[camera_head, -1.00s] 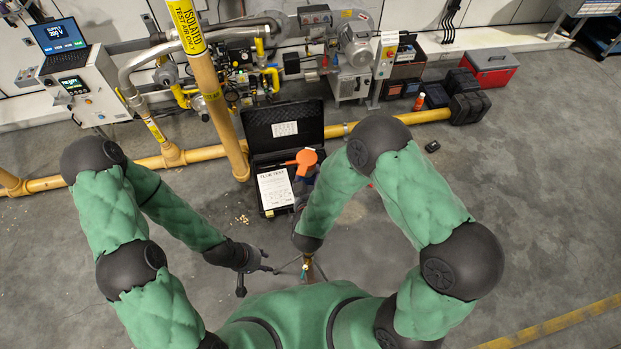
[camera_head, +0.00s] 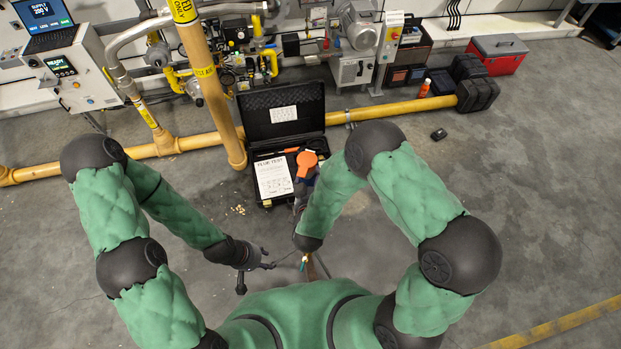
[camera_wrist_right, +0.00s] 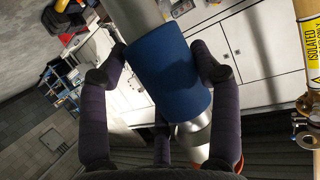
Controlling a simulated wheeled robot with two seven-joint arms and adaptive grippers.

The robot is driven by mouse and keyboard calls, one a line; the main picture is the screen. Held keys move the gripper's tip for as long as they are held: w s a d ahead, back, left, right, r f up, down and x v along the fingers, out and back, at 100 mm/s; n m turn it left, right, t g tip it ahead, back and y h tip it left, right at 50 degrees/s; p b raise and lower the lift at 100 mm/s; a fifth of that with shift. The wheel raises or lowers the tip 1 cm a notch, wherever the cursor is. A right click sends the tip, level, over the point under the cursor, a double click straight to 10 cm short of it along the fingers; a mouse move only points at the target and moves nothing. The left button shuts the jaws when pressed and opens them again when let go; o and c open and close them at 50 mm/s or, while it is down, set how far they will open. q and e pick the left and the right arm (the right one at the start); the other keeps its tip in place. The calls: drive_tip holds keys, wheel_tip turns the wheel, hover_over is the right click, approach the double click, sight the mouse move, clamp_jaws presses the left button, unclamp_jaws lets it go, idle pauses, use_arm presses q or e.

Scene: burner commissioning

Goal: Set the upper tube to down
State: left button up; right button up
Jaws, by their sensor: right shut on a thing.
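The blue-sleeved tube (camera_wrist_right: 172,75) is held in my right gripper (camera_wrist_right: 160,75). Its grey metal ends show above and below the sleeve in the right wrist view, with the dark fingers around it. My left gripper (camera_head: 257,276) is open and empty, low over the floor near my body. I cannot tell which part is the upper tube. Curved silver pipes (camera_head: 124,62) stand at the upper left, away from both grippers.
An open black case (camera_head: 253,120) with a white printed sheet lies on the floor ahead. A yellow pipe (camera_head: 400,109) runs low across the floor, with a yellow upright (camera_head: 207,85). A control cabinet (camera_head: 88,75) stands left.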

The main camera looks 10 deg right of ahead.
drive_tip(key=shift+s+f+b, duration=0.2)
drive_tip(key=shift+f+b, duration=0.8)
drive_tip(key=shift+f, duration=0.95)
drive_tip(key=o, duration=1.7)
drive_tip(key=shift+w, duration=0.1)
drive_tip(key=shift+o, duration=0.2)
drive_tip(key=shift+r, duration=0.15)
drive_tip(key=shift+s+a+r, duration=0.1)
drive_tip(key=shift+s+r, duration=0.2)
drive_tip(key=shift+s, duration=0.1)
drive_tip(key=v, duration=1.1)
